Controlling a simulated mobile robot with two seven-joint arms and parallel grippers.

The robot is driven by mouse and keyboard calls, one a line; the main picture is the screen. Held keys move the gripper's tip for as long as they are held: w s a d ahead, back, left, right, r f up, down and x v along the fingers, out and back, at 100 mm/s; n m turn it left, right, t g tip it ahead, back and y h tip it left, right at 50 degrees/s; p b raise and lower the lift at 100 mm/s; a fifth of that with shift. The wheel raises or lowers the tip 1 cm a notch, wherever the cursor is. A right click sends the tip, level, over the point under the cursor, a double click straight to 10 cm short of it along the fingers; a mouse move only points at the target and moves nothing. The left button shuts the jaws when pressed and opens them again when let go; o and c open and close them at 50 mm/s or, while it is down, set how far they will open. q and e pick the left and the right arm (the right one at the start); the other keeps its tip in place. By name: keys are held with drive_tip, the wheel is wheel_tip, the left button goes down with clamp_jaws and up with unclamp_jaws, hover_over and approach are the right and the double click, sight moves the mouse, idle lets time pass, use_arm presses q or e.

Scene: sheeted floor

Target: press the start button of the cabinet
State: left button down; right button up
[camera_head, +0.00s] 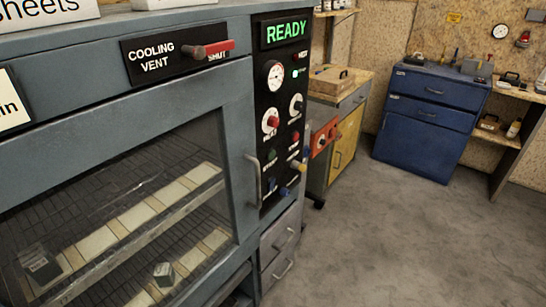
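The grey cabinet (240,120) fills the left side of the head view, with its glass door shut. Its black control panel (284,95) is on the right part of the front. A lit green READY display (286,33) tops the panel. Below it are a round gauge (274,75), a red-centred dial (271,121) and a second dial (296,105). A small dark green button (271,156) sits lower left on the panel, and a red one (295,137) to its right. Their labels are too small to read surely. Neither of my grippers is in view.
A door handle (254,180) stands out left of the panel. A red cooling vent lever (208,50) is above the door. A wooden bench with a yellow door (345,147) and a blue cabinet (424,135) stand behind. The grey floor (400,240) at right is clear.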

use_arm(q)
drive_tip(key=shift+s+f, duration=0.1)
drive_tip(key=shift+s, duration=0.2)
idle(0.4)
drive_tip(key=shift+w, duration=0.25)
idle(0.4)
